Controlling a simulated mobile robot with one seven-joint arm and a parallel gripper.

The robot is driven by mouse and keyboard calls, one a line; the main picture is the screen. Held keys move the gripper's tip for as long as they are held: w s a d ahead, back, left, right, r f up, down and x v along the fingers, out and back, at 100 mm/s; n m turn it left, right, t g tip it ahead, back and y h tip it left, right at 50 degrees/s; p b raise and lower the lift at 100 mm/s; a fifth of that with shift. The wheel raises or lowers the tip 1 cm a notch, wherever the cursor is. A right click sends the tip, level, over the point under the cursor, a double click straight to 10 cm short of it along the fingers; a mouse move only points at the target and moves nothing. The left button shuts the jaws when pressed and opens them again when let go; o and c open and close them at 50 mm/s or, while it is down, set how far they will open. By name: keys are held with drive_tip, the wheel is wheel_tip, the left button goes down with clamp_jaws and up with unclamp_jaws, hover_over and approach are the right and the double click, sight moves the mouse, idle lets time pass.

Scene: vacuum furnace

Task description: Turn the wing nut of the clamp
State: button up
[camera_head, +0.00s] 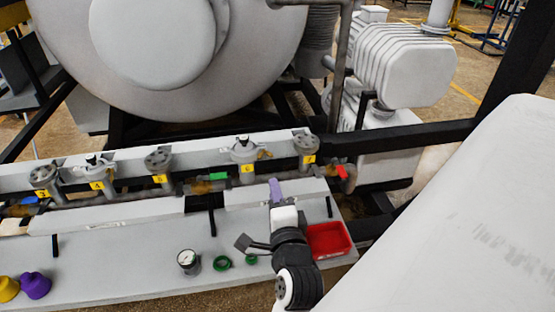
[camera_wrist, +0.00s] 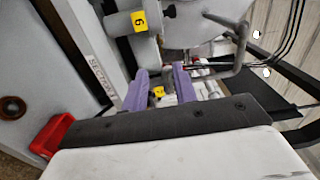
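My gripper (camera_head: 275,188) has purple fingers and reaches over the bench towards the pipe manifold (camera_head: 230,180), between the ports labelled 6 and 7. In the wrist view my gripper (camera_wrist: 160,84) has its two fingers apart, with a gap between them. I see nothing held. Small brass-coloured fittings (camera_head: 265,155) sit beside the port labelled 6 (camera_head: 244,149). I cannot tell which fitting is the clamp's wing nut. Contact with the fingertips cannot be made out.
A red tray (camera_head: 328,240) lies right of my arm. A gauge (camera_head: 188,262), green rings (camera_head: 222,263) and purple and yellow caps (camera_head: 36,285) lie on the bench. Red (camera_head: 342,171) and green (camera_head: 219,176) valve handles stick out along the manifold. A large furnace drum (camera_head: 165,50) stands behind.

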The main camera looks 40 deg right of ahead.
drive_tip(key=shift+p+v, duration=1.1)
drive_tip(key=shift+p, duration=0.1)
